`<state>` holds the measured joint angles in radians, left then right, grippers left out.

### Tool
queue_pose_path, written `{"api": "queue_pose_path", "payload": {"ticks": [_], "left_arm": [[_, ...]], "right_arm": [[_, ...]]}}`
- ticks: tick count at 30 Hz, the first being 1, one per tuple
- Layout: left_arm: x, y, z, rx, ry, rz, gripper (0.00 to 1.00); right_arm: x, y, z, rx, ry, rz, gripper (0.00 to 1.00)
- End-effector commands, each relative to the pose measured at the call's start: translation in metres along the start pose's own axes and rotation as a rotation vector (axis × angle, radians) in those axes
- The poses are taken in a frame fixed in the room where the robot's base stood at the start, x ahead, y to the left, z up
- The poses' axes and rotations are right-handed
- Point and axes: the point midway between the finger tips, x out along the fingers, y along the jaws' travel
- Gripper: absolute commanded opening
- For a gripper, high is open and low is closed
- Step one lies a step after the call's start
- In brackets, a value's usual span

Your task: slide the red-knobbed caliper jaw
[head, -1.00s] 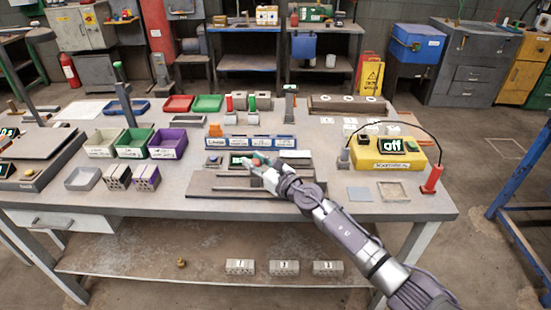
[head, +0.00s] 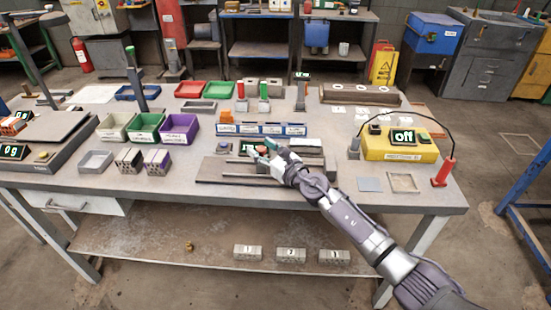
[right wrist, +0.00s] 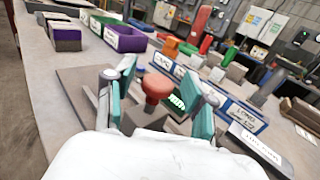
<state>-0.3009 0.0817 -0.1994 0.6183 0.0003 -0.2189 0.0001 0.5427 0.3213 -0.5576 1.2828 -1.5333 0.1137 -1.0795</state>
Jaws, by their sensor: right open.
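The caliper (head: 222,169) is a dark, flat rail fixture on the bench, with a small green-lit display (head: 250,146) behind it. Its red knob (right wrist: 157,86) stands upright in the right wrist view on a dark block. My right gripper (head: 262,150) is over the caliper. In the right wrist view its teal fingertips (right wrist: 162,100) are apart, one on each side of the knob, with gaps visible. In the head view the gripper covers much of the knob and jaw. My left gripper is not in view.
A blue labelled rack (head: 262,129) stands just behind the caliper. A yellow tester (head: 400,148) reading "off" is to the right. Green, white and purple bins (head: 180,128) and hollow bricks (head: 157,161) are to the left. The bench's front strip is clear.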

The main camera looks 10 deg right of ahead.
Motion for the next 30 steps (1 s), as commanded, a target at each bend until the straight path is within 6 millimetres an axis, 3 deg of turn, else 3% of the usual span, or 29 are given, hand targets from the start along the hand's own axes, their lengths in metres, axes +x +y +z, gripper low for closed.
{"api": "queue_pose_path", "payload": {"ticks": [14,24,30], "left_arm": [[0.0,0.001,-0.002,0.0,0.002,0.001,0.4],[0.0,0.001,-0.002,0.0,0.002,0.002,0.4],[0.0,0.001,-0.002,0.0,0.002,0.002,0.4]], "right_arm": [[-0.044,0.004,-0.001,0.011,-0.004,0.007,0.55],[-0.101,0.001,-0.002,0.0,0.001,0.002,0.55],[-0.115,0.001,-0.001,0.001,-0.001,0.002,0.55]]}}
